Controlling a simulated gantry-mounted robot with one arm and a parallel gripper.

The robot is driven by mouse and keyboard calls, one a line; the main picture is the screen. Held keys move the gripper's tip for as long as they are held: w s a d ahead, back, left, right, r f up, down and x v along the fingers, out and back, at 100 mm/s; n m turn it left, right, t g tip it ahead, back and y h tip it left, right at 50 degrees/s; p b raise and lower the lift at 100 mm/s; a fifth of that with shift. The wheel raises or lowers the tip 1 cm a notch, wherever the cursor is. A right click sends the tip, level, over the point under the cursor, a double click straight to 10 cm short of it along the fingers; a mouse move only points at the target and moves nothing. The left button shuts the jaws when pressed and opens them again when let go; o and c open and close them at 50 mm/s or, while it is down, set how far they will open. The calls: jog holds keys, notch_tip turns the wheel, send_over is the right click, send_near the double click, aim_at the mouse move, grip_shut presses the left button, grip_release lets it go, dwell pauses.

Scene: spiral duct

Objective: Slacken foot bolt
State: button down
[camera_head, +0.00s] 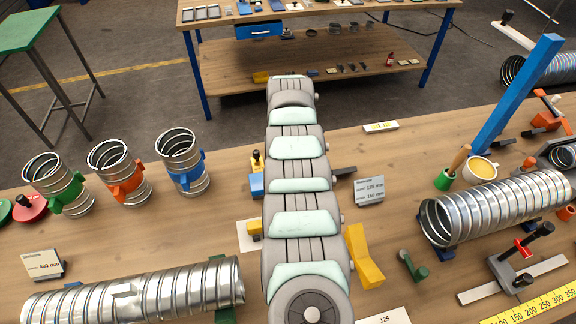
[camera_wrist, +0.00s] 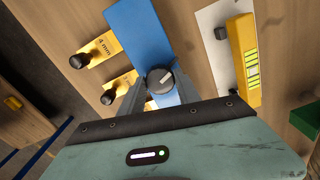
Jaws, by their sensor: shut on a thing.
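In the wrist view a dark round bolt head (camera_wrist: 160,80) with a pale mark across its top stands at the near end of a flat blue foot plate (camera_wrist: 138,32). I take it to be the foot bolt. My gripper (camera_wrist: 159,84) has its two grey fingers on either side of the bolt head and is shut on it. The bolt's shank is hidden. In the head view the blue plate (camera_head: 257,185) shows partly beside my arm; my gripper and the bolt are hidden behind the arm.
Two yellow pieces with black knobs, one marked 4 mm (camera_wrist: 101,47), lie left of the plate. A yellow level (camera_wrist: 244,60) lies to the right, by white paper. Spiral ducts (camera_head: 135,291) (camera_head: 500,205) lie on both sides. A blue post (camera_head: 517,95) rises at right.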

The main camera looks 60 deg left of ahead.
jog(key=c, duration=0.9)
grip_release()
jog(key=shift+o, duration=0.2)
notch_tip(320, 180, up, 11)
